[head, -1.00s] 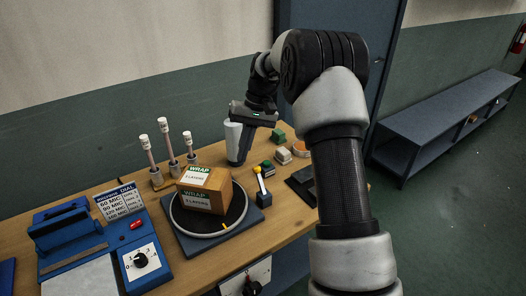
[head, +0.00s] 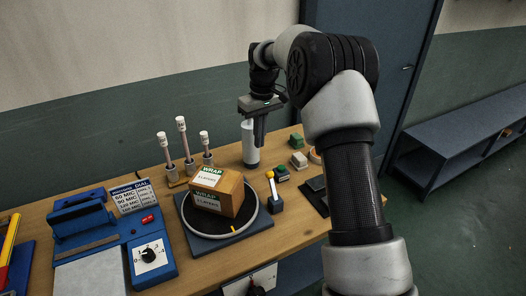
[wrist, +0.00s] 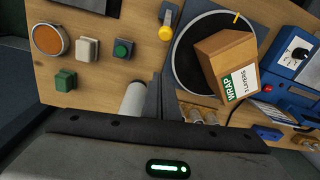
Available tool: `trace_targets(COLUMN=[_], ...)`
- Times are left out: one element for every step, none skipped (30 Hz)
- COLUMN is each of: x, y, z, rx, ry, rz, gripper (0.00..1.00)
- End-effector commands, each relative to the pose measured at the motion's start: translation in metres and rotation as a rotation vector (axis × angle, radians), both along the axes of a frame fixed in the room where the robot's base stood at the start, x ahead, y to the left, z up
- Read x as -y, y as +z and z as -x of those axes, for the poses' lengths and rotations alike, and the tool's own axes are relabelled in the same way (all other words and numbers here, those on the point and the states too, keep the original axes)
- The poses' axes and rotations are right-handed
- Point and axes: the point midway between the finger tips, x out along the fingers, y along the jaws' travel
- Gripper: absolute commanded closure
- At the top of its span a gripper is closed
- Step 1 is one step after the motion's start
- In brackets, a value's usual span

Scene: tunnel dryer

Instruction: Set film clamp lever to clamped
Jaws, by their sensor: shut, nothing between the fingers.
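A lever with a yellow knob (head: 270,174) rises from a small dark base (head: 277,205) on the wooden bench, just right of the turntable. I take it to be the film clamp lever; no label on it can be read. Its yellow knob (wrist: 166,32) also shows at the top of the wrist view. My gripper (head: 260,143) points down in front of the right side of a white film roll (head: 249,152), behind and above the lever. The fingers are shut and empty, clear of the lever. In the wrist view my gripper (wrist: 160,88) is beside the roll (wrist: 133,100).
A wrap-labelled box (head: 228,193) sits on the round turntable (head: 184,214). White-capped posts (head: 182,140) stand behind it. A blue dial unit (head: 115,248) is at left.

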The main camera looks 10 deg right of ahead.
Motion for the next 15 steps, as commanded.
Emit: trace_targets(x=[0.000,-0.001,-0.001,-0.001,-0.002,-0.002,-0.003,-0.003,-0.003,-0.004,-0.004,-0.005,-0.005,-0.005,0.000], y=[-0.008,-0.013,-0.020,-0.026,-0.033,-0.041,-0.048,-0.054,-0.064,-0.070,-0.076,-0.084,-0.090,-0.095,-0.086], z=[0.001,0.001,0.001,0.001,0.001,0.001,0.001,0.001,0.001,0.001,0.001,0.001,0.000,0.001,0.007], rx=[-0.004,-0.003,-0.004,-0.005,-0.005,-0.005,-0.005,-0.005,-0.005,-0.005,-0.005,-0.005,-0.004,-0.004,0.001], ry=[0.000,0.000,0.000,-0.001,-0.001,-0.001,-0.001,-0.001,-0.001,-0.001,-0.001,-0.002,-0.002,-0.002,-0.003], rz=[0.000,0.000,0.000,0.000,0.000,0.000,0.000,0.000,0.000,0.000,0.000,0.000,0.000,0.000,0.000], gripper=[1.00,1.00,1.00,1.00,1.00,1.00,1.00,1.00,1.00,1.00,1.00,1.00,1.00,1.00,1.00])
